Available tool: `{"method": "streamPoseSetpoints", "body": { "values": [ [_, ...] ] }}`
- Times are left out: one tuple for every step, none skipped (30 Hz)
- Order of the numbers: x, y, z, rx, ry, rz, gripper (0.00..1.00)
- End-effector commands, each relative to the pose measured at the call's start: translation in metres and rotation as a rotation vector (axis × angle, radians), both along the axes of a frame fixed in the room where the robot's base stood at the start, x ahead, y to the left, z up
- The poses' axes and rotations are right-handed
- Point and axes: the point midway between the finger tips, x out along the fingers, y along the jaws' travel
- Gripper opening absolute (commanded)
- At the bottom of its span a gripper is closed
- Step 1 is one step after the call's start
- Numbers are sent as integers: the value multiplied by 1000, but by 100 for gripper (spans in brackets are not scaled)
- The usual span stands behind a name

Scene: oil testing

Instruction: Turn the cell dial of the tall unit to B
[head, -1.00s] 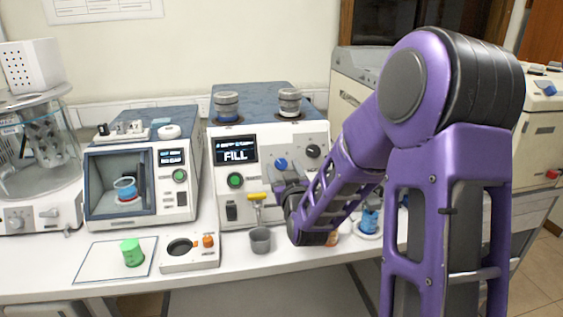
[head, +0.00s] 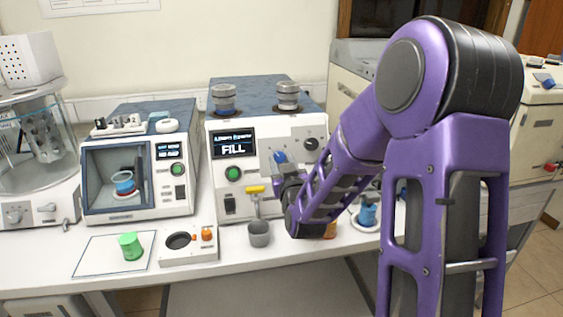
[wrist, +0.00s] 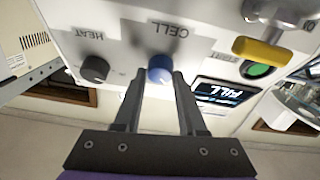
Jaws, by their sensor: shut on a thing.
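The tall unit (head: 305,172) stands in the middle of the bench, with a lit screen (head: 233,146) reading FILL. Its blue cell dial (head: 280,157) sits on the front panel, left of a black dial. In the wrist view the blue dial (wrist: 160,68) is under the upside-down word CELL. My gripper (wrist: 158,74) has a finger on each side of the blue dial and is shut on it. In the head view my gripper (head: 279,168) is partly hidden by my forearm. The dial's letter marks are too small to read.
The black HEAT dial (wrist: 95,69) is close beside one finger. A yellow-handled tap (head: 255,189) sticks out low on the unit, above a grey cup (head: 259,234). A green start button (head: 232,174) is to the left. A blue-filled beaker (head: 367,214) stands right of my wrist.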

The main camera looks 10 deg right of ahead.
Motion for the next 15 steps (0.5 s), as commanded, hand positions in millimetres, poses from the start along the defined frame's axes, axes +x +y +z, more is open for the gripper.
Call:
{"method": "streamPoseSetpoints", "body": {
  "values": [
    [0, 0, -1, 7, -1, -3, 0],
    [0, 0, -1, 12, -2, -6, 0],
    [0, 1, -1, 22, -2, -11, 0],
    [0, 1, -1, 30, -2, -14, 0],
    [0, 1, -2, 42, -3, -19, 0],
    [0, 2, -2, 59, -5, -27, 0],
    [0, 2, -2, 72, -5, -33, 0],
    [0, 2, -2, 89, -4, -41, 0],
    [0, 2, -3, 112, -5, -52, 0],
    [0, 3, -2, 132, -6, -60, 0],
    [0, 3, -2, 153, -7, -70, 0],
    [1, 3, -3, 183, -6, -83, 0],
    [1, 4, -3, 206, -7, -93, 0],
    [0, 4, -2, 230, -8, -104, 0],
    [1, 5, -3, 264, -7, -119, 0]
  ]
}}
